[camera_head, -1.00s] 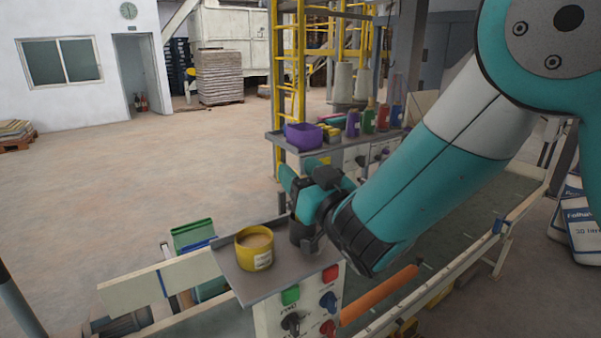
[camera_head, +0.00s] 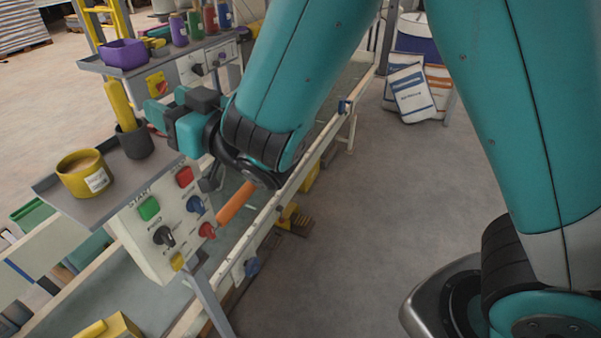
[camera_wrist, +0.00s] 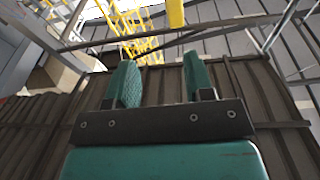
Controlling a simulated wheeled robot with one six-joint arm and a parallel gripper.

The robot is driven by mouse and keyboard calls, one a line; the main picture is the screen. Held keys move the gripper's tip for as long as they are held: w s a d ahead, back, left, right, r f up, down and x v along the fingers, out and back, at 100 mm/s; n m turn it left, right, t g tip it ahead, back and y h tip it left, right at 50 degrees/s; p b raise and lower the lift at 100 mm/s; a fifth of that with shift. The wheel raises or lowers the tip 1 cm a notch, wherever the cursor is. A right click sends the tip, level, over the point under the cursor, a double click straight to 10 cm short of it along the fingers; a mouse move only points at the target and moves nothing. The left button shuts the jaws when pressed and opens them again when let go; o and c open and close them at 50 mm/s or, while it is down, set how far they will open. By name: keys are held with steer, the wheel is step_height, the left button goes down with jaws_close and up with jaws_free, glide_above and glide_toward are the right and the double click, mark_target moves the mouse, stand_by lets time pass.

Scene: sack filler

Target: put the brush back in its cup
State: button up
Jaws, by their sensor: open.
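The brush, seen as a thick yellow handle (camera_head: 119,103), stands in a dark grey cup (camera_head: 136,143) on the small grey shelf. Its lower end goes in behind the cup's rim and is hidden; the handle leans left. My gripper (camera_head: 154,114), with teal fingers, is just right of the handle, above the cup's right side. It is open with nothing between the fingers. In the wrist view my gripper's fingers (camera_wrist: 160,80) stand apart, and a yellow bar (camera_wrist: 175,12) shows beyond them at the top edge; I cannot tell if it is the brush.
A yellow tub (camera_head: 84,173) with tan contents stands left of the cup on the shelf (camera_head: 108,206). A control box (camera_head: 165,235) with buttons and knobs is below. A rear shelf holds a purple bin (camera_head: 124,57) and several bottles.

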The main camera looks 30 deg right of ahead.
steer(key=s+d+f+m+g+h, duration=0.35)
steer(key=d+g+h, duration=0.25)
steer(key=d, duration=0.2)
steer(key=s+d+n+g, duration=0.2)
steer(key=s+g, duration=0.3)
steer(key=s, duration=0.5)
steer(key=s+d+n+g+h, duration=0.1)
steer(key=s+g, duration=0.4)
steer(key=s, duration=0.5)
steer(key=shift+s+d+r+n, duration=0.2)
steer(key=shift+d+r+n, duration=0.15)
steer(key=shift+d+n, duration=0.35)
steer(key=shift+d, duration=0.15)
